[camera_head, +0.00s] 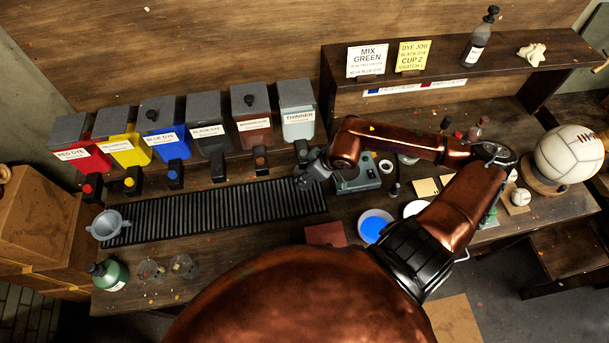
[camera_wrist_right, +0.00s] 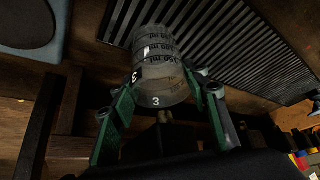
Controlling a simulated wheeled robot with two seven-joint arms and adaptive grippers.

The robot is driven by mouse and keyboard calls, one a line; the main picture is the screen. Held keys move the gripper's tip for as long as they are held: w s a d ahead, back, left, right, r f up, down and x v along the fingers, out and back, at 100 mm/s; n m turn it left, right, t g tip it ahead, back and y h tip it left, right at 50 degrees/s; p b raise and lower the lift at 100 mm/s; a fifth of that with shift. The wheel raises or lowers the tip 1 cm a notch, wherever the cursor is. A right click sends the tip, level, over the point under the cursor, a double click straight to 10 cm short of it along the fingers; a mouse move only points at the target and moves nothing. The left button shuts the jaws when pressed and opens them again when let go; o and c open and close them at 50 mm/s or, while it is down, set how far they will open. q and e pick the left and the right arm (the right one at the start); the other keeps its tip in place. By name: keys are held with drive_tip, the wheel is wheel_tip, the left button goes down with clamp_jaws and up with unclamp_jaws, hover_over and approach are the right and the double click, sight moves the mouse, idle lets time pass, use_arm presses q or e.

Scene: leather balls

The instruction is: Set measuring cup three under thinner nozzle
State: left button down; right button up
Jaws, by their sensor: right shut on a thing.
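Measuring cup three (camera_wrist_right: 163,68) is clear, with dark ml marks and a "3" on it. In the right wrist view it sits between the green-edged fingers of my right gripper (camera_wrist_right: 163,100), which is shut on it. In the head view the right gripper (camera_head: 312,172) is just below the thinner nozzle (camera_head: 302,150), over the right end of the drip grate; the cup is not clearly visible there. The grey thinner container (camera_head: 298,105) is the rightmost in the row. I cannot tell whether the cup is exactly under the nozzle. My left gripper is not in view.
The black slatted grate (camera_head: 215,210) runs along the dispensers. A scale (camera_head: 358,178) stands close right of the gripper. A funnel (camera_head: 107,224), a green bottle (camera_head: 110,274) and two clear cups (camera_head: 150,271) are at the left. A white ball (camera_head: 569,154) stands at the far right.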

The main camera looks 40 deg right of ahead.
wheel_tip(320, 180, down, 2)
drive_tip(key=shift+f, duration=0.1)
drive_tip(key=shift+f, duration=0.1)
drive_tip(key=o, duration=1.3)
